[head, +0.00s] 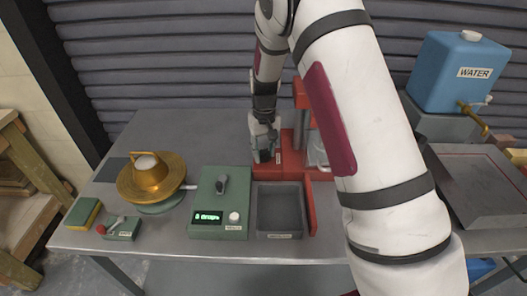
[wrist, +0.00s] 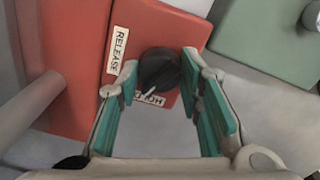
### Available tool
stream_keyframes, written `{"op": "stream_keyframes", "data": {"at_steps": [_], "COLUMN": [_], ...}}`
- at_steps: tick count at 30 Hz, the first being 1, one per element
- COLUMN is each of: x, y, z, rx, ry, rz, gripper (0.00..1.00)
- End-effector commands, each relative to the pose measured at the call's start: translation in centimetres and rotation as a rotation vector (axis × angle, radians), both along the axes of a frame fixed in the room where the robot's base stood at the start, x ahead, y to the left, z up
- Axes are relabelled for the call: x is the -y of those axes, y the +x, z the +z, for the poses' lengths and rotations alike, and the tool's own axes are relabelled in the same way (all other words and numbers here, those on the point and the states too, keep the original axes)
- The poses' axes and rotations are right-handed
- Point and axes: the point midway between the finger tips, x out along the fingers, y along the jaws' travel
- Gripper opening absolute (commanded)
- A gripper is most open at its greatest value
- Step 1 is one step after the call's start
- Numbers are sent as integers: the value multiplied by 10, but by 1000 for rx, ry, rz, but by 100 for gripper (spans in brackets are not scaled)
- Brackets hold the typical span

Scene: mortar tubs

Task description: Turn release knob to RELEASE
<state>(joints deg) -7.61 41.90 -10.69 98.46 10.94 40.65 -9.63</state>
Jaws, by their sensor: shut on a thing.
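The release knob (wrist: 155,66) is a black round knob on a red housing (wrist: 160,28). Its white pointer line faces the lower label (wrist: 147,98), which is partly covered, and not the RELEASE label (wrist: 117,50) at its left. My gripper (wrist: 160,70) has its two teal-padded fingers on either side of the knob and is shut on it. In the head view my gripper (head: 265,150) points down at the red machine (head: 299,172); the knob itself is hidden there.
A grey bin (head: 278,211) stands in front of the red machine. A green box (head: 219,205) with a display and a brass bowl (head: 152,180) are to the left. A blue water tank (head: 459,72) stands at the right.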

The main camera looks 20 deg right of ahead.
Motion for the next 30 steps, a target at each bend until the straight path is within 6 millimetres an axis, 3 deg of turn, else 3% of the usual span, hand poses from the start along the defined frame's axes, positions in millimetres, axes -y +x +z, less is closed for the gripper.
{"op": "stream_keyframes", "data": {"at_steps": [30], "x": [-1], "y": [0], "z": [0], "rx": [-1], "ry": [0], "rz": [-924], "gripper": [5]}}
